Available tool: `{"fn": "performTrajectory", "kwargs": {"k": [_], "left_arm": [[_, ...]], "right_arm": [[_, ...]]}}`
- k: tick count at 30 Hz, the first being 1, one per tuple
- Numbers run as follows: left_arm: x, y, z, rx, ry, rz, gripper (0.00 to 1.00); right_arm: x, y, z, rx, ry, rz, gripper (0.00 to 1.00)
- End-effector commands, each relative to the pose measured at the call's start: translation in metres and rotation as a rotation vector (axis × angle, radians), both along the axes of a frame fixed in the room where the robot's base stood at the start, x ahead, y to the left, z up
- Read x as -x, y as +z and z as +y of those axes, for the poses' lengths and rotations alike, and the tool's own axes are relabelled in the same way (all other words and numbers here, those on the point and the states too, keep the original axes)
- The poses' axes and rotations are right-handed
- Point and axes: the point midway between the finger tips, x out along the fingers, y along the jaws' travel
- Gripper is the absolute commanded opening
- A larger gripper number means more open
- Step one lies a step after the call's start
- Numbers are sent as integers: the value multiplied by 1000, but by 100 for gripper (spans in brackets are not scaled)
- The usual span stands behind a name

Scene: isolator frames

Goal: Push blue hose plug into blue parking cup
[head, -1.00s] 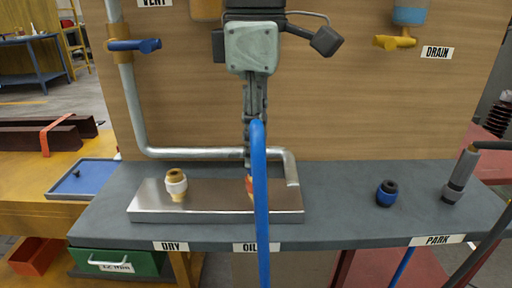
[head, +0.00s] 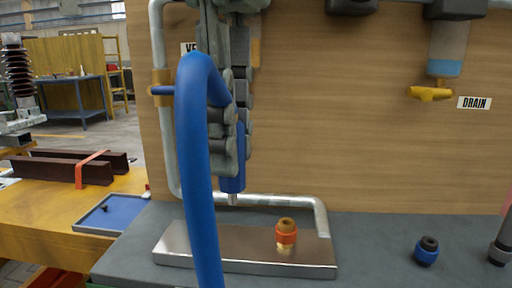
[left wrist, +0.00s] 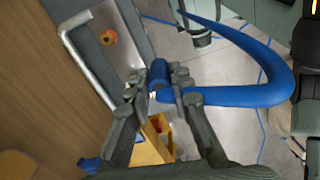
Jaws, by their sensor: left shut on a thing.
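My left gripper (head: 238,140) is shut on the blue hose plug (head: 232,170), held about upright with its metal tip down. The plug hangs in the air above the metal plate, left of the orange-ringed coupling in the picture. In the left wrist view, the plug (left wrist: 160,73) sits between the fingertips (left wrist: 157,84). The blue hose (head: 197,150) arcs up from the gripper, then down in front of the plate. The blue parking cup (head: 427,251), with a dark top, stands on the grey bench at right, well apart from the plug. My right gripper is not in view.
The metal plate (head: 175,246) carries the orange-ringed coupling (head: 286,233). A bent pipe (head: 322,218) runs behind it, before the wooden panel (head: 370,140). A grey plug (head: 500,245) stands right of the cup. The bench between plate and cup is clear.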

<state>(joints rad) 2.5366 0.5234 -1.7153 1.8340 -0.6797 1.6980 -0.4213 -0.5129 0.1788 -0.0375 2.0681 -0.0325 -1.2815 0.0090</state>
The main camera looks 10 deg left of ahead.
Motion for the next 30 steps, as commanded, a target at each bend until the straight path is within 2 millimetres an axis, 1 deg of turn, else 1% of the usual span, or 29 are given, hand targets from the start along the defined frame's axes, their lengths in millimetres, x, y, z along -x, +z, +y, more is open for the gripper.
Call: {"fn": "performTrajectory", "kwargs": {"k": [4,14,17,27,30], "left_arm": [[5,3,3,0,-1,0,0],[5,5,3,0,0,0,0],[5,9,3,0,0,0,0],[5,36,3,1,-1,0,0],[4,39,3,1,1,1,0]], "right_arm": [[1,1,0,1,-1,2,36],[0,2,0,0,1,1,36],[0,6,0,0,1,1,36],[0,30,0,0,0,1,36],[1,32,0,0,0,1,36]]}}
